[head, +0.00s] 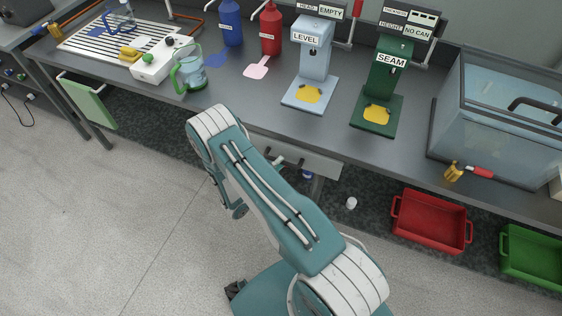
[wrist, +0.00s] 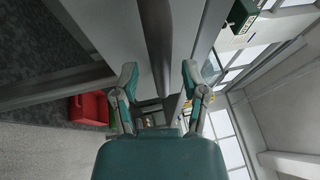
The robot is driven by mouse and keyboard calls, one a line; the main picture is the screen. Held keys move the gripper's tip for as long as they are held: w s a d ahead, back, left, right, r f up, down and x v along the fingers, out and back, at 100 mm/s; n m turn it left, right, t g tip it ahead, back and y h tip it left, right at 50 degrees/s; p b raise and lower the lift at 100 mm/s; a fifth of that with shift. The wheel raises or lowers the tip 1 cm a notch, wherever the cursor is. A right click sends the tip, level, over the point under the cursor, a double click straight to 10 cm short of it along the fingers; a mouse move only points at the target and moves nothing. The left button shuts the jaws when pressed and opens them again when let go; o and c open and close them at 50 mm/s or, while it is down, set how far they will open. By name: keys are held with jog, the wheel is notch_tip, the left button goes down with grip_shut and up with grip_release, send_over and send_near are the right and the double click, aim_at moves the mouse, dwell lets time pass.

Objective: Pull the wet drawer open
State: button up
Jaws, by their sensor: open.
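A pale grey drawer front (head: 318,165) sits under the bench edge in the head view, partly hidden behind my arm. No label on it is readable. In the wrist view the pale panel (wrist: 112,30) fills the upper left. A dark grey bar (wrist: 155,30), apparently its handle, runs along it. My gripper (wrist: 158,74) is open, with one finger on each side of the bar's line. Nothing is held, and I cannot tell whether the fingers touch the bar. In the head view my arm hides most of the gripper.
The bench (head: 250,103) carries the LEVEL stand (head: 313,62), the SEAM stand (head: 386,82), bottles, a jug (head: 190,75) and a clear tank (head: 500,115). A red crate (head: 431,222) and a green crate (head: 533,254) stand below at right. A green panel (head: 88,103) hangs at left. The left floor is clear.

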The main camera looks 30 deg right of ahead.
jog(key=shift+w+d+r, duration=0.1)
jog(key=shift+w+d, duration=0.05)
jog(key=shift+d, duration=0.3)
grip_shut()
jog(key=shift+a, duration=0.1)
jog(key=s+a, duration=1.6)
jog(key=a, duration=0.4)
jog(key=shift+a, duration=0.2)
jog(key=shift+s, duration=0.1)
